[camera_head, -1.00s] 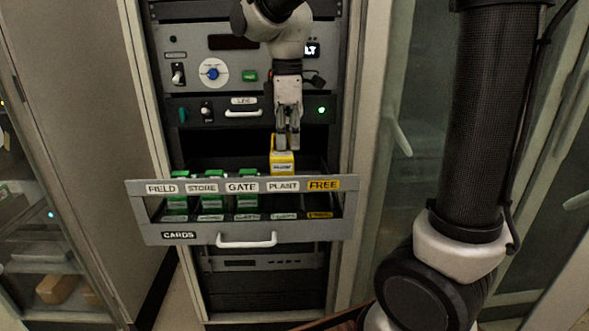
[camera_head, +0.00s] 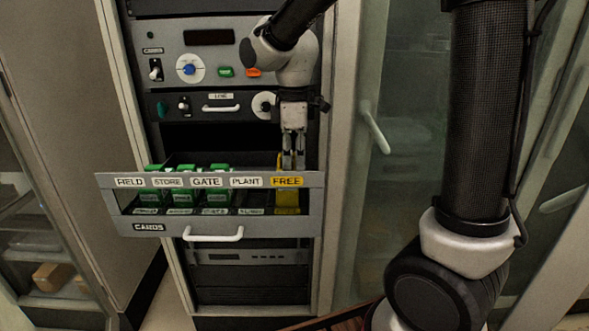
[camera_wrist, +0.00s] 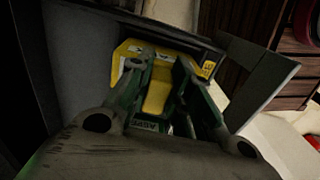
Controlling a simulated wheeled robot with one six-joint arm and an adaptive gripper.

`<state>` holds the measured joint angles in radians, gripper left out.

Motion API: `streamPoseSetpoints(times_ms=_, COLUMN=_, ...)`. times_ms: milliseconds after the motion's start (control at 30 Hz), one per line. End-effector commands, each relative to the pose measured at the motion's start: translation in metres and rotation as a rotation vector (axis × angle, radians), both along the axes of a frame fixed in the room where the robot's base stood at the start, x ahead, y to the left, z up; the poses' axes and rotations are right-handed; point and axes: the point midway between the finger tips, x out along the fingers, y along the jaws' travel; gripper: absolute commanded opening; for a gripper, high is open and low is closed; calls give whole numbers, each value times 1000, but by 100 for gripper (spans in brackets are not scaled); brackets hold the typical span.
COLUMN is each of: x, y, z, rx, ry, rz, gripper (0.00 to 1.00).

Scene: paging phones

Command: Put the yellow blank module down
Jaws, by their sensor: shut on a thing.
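The yellow blank module (camera_head: 287,199) is down in the rightmost compartment of the card drawer (camera_head: 272,226), behind the yellow FREE label (camera_head: 287,182). My gripper (camera_head: 293,164) reaches down into that compartment from above and is shut on the module's upper part. In the wrist view the fingers (camera_wrist: 160,72) close around the yellow module (camera_wrist: 157,98), with its wide yellow top plate behind them. The drawer front hides part of the module, so I cannot tell whether it rests on the bottom.
Green modules (camera_head: 182,188) stand in the FIELD, STORE and GATE compartments. The PLANT compartment beside the yellow module looks empty. The drawer is pulled out, with a white handle (camera_head: 213,234). A rack panel with knobs (camera_head: 190,69) is above; a glass door (camera_head: 385,190) is at right.

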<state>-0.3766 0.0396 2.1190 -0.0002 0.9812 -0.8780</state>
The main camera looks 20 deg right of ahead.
Motion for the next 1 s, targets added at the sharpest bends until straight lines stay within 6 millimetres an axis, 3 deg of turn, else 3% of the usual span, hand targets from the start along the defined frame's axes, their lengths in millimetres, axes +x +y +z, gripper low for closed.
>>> streamPoseSetpoints(times_ms=167, x=-1, y=0, z=-24, rx=-1, ry=3, rz=0, gripper=0)
streamPoseSetpoints(times_ms=533, x=0, y=0, z=-29, rx=-1, ry=1, rz=0, gripper=0)
streamPoseSetpoints(times_ms=567, x=0, y=0, z=-29, rx=0, ry=1, rz=0, gripper=22)
streamPoseSetpoints(times_ms=667, x=0, y=0, z=-29, rx=0, ry=0, rz=0, gripper=41)
streamPoseSetpoints(times_ms=1000, x=0, y=0, z=-27, rx=0, ry=0, rz=0, gripper=42)
